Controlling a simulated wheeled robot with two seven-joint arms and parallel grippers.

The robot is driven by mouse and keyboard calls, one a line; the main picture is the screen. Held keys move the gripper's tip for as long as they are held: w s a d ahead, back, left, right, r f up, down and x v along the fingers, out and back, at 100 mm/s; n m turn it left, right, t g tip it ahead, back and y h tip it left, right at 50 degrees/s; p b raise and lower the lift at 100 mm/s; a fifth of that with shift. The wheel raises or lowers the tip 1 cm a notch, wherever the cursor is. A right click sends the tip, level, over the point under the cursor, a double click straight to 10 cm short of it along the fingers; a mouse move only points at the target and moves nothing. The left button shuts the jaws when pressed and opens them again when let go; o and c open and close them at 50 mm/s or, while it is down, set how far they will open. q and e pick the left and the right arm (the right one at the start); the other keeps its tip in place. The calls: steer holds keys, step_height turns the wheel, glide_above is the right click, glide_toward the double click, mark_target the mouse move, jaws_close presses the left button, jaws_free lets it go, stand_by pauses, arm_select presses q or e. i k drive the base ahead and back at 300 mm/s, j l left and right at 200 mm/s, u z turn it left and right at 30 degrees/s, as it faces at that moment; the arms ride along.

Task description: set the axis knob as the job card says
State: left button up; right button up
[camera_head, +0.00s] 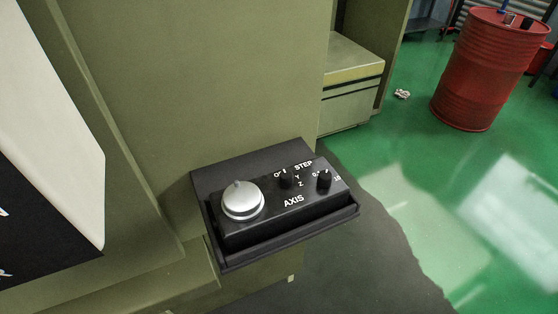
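The axis knob (285,181) is a small black knob on the black control box (270,217). The letters Y and Z stand to its right, a partly hidden mark beginning with O is at its upper left, and "AXIS" is printed below. A light mark shows near its top, but I cannot tell surely which position it points to. A second black knob (324,180), with small numbers beside it, is to the right; "STEP" is printed above between them. A big silver dial (242,201) is at the left. No readable job card shows. Neither gripper is in view.
The box sits on a dark shelf (238,262) with a raised front lip, against an olive-green machine cabinet (200,80). A white and black panel (50,130) is at the left. A red drum (488,75) stands on the open green floor (400,140) at the right.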

mark_target(286, 177)
steer(key=k+j+u, duration=0.1)
steer(key=k+j, duration=0.3)
steer(key=k, duration=0.15)
steer(key=k+j, duration=0.45)
steer(key=k+l+u, duration=0.05)
steer(key=k, duration=0.1)
